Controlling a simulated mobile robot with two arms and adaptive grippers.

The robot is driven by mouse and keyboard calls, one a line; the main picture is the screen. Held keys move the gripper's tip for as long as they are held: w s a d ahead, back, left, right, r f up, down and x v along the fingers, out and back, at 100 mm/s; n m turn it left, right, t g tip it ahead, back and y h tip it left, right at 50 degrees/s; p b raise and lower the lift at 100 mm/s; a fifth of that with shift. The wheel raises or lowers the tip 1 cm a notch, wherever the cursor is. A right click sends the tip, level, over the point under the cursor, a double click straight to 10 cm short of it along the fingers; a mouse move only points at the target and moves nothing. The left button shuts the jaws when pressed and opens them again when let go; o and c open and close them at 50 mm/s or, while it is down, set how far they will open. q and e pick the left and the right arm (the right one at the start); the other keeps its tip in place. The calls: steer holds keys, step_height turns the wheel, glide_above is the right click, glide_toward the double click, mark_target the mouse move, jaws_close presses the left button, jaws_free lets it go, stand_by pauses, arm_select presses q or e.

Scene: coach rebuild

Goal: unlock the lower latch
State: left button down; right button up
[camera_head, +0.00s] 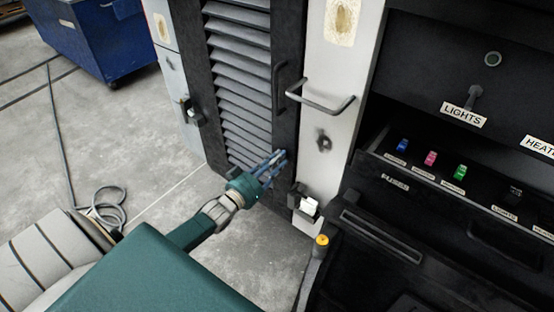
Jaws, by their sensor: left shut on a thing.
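A dark louvred door (240,75) stands upright in the middle of the head view, with a black pull handle (279,88) on its right frame. My left gripper (277,160) is at the low right part of this door frame, below the handle. Its blue-grey fingers are shut on a small part there, which seems to be the lower latch. The fingers hide most of that part, so its exact position cannot be told. My right gripper is not in view.
A white post (325,170) with a bar handle (322,100) stands right of the door. A black console (440,185) with coloured switches fills the right side. A blue wheeled bin (88,40) and a coiled cable (107,208) are on the open floor at left.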

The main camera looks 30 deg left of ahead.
arm_select(q)
steer(key=shift+a+f+m, duration=0.15)
steer(key=shift+m, duration=0.85)
steer(key=c, duration=1.5)
jaws_free()
steer(key=shift+a, duration=0.1)
steer(key=shift+c, duration=0.2)
steer(key=s, duration=1.2)
steer(key=shift+a, duration=0.45)
